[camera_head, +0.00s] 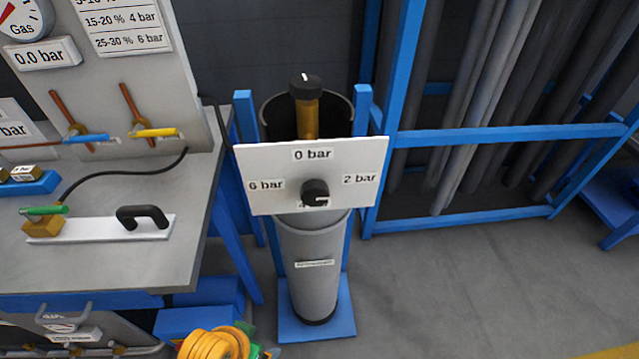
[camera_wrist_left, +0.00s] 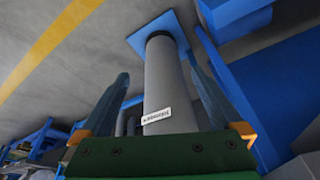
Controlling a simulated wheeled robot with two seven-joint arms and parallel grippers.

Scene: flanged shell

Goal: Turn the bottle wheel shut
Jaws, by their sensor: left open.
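The bottle wheel (camera_head: 306,84) is a black round knob with a white mark, on top of a brass valve (camera_head: 307,118). The valve rises from the dark open collar of a grey upright bottle (camera_head: 312,255), which also shows in the left wrist view (camera_wrist_left: 162,80). My left gripper (camera_wrist_left: 155,66) shows only in the left wrist view. Its two dark fingers are spread apart with nothing gripped; the bottle appears between them, apparently beyond. The wheel is not seen in that view. My right gripper is in neither view.
A white panel (camera_head: 258,157) with pressure labels and a black pointer knob (camera_head: 316,192) stands before the bottle's upper part. Blue posts (camera_head: 245,140) flank it. A grey workbench (camera_head: 110,262) is left, a blue pipe rack (camera_head: 490,134) right. Floor (camera_head: 450,280) at right front is clear.

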